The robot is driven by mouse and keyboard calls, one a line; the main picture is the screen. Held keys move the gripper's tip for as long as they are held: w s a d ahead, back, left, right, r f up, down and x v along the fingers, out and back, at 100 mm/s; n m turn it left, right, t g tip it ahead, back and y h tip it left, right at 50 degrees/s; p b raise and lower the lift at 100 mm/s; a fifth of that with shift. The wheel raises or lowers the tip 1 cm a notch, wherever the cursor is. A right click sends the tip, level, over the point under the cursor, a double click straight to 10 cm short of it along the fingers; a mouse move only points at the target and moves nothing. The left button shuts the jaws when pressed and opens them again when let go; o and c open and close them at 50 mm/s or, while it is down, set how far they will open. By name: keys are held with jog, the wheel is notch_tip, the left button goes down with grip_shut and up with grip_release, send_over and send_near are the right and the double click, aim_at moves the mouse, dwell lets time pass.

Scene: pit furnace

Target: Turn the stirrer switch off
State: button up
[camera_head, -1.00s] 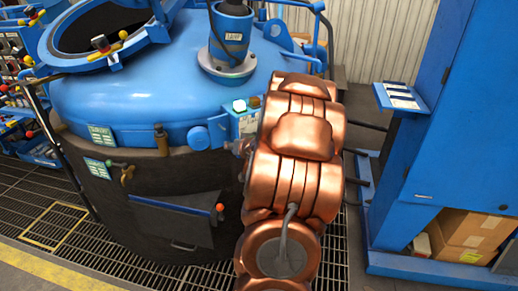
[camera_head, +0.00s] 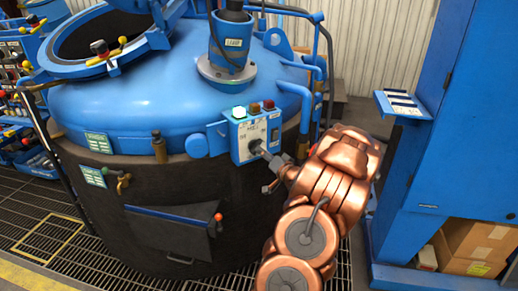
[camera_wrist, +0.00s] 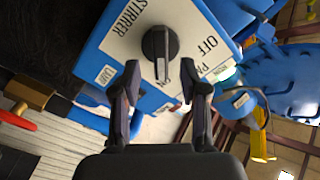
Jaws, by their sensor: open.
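The stirrer switch (camera_wrist: 158,44) is a round black knob with a raised bar, on a white plate marked STIRRER, OFF and ON. In the wrist view its bar points down, toward the ON mark. It sits on the front of a blue control box (camera_head: 240,152). My gripper (camera_wrist: 160,70) is open, its two dark fingertips to either side of the knob's lower end with gaps between. In the head view my gripper (camera_head: 266,156) is right at the box front and partly hides the switch. I cannot tell whether it touches the knob.
A lit green lamp (camera_head: 239,112) and two darker lamps top the box. The box is on the blue lidded furnace (camera_head: 130,90). A blue pipe (camera_head: 296,92) rises behind it. A blue cabinet (camera_head: 440,150) with a small shelf stands right.

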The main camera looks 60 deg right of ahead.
jog(key=shift+x, duration=2.15)
grip_shut()
